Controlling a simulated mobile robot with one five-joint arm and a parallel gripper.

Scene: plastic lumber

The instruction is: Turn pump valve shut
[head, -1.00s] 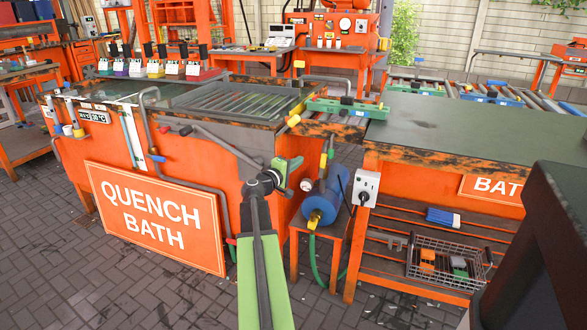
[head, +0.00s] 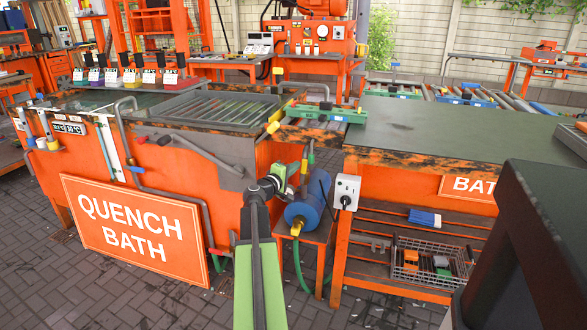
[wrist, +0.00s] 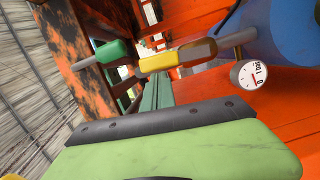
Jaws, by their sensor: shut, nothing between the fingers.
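The pump is a blue cylinder (head: 305,212) on a small orange stand, with a yellow fitting at its front end. A thin upright pipe above it carries a yellow sleeve or handle and a green one; I cannot tell which is the valve. In the wrist view the yellow piece (wrist: 168,62) and green piece (wrist: 113,52) show near a white round gauge (wrist: 247,75) and the blue cylinder (wrist: 275,30). My gripper (head: 279,174) is shut and empty, just left of the pipe in the head view. It hides the gauge there; contact is not clear.
The orange quench bath (head: 170,190) with its sign (head: 125,228) stands left of the pump. A grey lever (head: 205,152) sticks out on its front. A workbench (head: 440,125) with a switch box (head: 345,191) is close on the right. A green hose hangs below the pump.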

